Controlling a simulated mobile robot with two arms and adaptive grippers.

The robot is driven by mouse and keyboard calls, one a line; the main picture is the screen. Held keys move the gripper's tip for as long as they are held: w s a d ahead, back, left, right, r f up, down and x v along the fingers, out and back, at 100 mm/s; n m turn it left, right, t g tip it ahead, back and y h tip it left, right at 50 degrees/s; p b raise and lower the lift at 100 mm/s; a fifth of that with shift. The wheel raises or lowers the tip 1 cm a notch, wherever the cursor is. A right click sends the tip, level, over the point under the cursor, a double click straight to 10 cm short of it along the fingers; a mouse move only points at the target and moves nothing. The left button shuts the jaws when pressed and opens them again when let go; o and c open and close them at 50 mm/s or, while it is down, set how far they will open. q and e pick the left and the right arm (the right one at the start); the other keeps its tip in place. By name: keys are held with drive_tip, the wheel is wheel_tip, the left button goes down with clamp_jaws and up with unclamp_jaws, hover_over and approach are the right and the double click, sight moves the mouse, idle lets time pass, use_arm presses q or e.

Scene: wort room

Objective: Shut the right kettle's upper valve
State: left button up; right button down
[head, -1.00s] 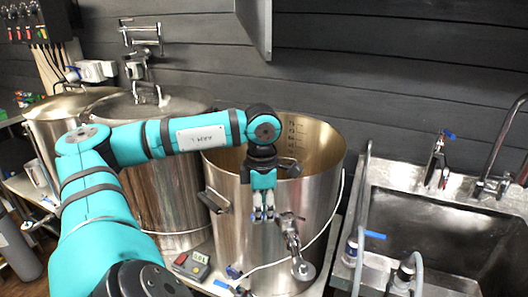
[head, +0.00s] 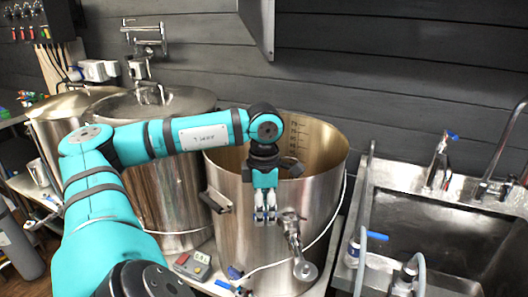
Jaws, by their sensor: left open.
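The right kettle (head: 325,215) is a tall, open steel pot in the middle of the head view. A metal fitting, seemingly its upper valve (head: 290,222), sticks out of its front wall, with a round metal end (head: 305,270) lower down. My left gripper (head: 265,217) points down in front of the kettle wall, just left of this fitting. It is open, with nothing seen between its fingers. I cannot tell whether it touches the fitting, and the valve's handle is not clear. My right gripper is out of view.
Two lidded kettles (head: 170,205) stand to the left. A steel sink (head: 430,225) with taps and blue-handled valves (head: 372,237) is at the right. A small box with a red button (head: 192,265) and a white cable lie by the kettle's base.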

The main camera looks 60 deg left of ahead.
use_arm(q)
wheel_tip(320, 180, up, 8)
drive_tip(key=shift+f, duration=0.25)
idle(0.7)
